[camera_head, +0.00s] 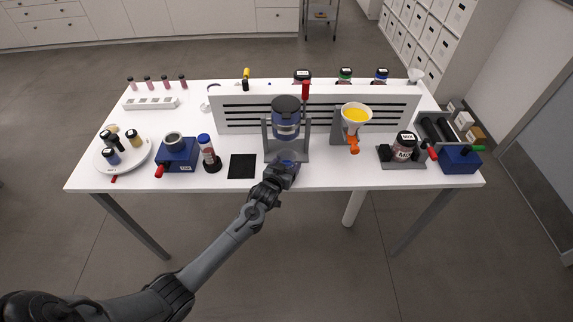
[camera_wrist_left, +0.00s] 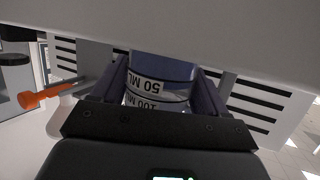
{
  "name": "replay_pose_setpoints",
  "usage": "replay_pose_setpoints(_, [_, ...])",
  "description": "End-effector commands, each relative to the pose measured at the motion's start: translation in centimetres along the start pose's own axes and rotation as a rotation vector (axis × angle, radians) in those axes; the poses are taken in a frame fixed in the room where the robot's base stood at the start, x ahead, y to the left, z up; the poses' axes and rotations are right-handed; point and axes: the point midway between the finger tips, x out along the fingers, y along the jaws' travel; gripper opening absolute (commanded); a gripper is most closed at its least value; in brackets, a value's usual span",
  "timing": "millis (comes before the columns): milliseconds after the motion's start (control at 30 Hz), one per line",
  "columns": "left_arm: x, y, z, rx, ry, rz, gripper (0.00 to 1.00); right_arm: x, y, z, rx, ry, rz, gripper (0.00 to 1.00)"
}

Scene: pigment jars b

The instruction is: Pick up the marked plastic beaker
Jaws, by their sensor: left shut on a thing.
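The marked plastic beaker (camera_wrist_left: 158,88) is bluish and clear with white bands reading 50 ML and 100 ML. It sits between the two fingers of my left gripper (camera_wrist_left: 163,95) in the left wrist view, and the gripper is shut on it. In the head view my left gripper (camera_head: 286,166) reaches the foot of the grey stand (camera_head: 301,154) at the table's middle. I cannot tell whether the beaker touches the table. My right gripper is not in view.
A white slotted panel (camera_head: 240,104) stands behind the stand. A funnel with yellow content and an orange valve (camera_head: 354,125) is to the right. A black mat (camera_head: 242,166), a red-filled bottle (camera_head: 209,155) and a blue device (camera_head: 178,155) are to the left.

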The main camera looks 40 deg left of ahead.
Motion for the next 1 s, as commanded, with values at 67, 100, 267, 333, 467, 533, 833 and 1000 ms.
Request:
replay_pose_setpoints(67, [0.0, 0.0, 0.0, 0.0, 0.0, 0.0, 0.43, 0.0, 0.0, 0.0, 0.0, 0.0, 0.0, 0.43])
replay_pose_setpoints(100, [0.0, 0.0, 0.0, 0.0, 0.001, 0.0, 0.38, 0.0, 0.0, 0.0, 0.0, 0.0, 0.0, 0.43])
replay_pose_setpoints(267, [0.0, 0.0, 0.0, 0.0, 0.001, 0.0, 0.37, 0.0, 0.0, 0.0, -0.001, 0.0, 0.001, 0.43])
replay_pose_setpoints(333, [0.0, 0.0, -0.1, 0.0, 0.001, 0.0, 0.37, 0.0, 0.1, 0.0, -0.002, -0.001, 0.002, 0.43])
replay_pose_setpoints(467, [-0.1, 0.0, -0.5, 0.0, 0.001, 0.0, 0.37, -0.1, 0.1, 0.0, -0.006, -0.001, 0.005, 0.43])
replay_pose_setpoints(533, [-0.3, 0.0, -0.9, 0.0, 0.002, 0.0, 0.37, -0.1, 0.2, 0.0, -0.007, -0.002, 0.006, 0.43])
replay_pose_setpoints(833, [-1.5, 0.7, -4.2, -0.002, 0.001, 0.004, 0.37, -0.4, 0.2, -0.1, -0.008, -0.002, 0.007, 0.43])
replay_pose_setpoints(1000, [-2.8, 3.6, -5.7, -0.003, 0.002, 0.003, 0.37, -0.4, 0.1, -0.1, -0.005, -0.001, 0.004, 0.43])
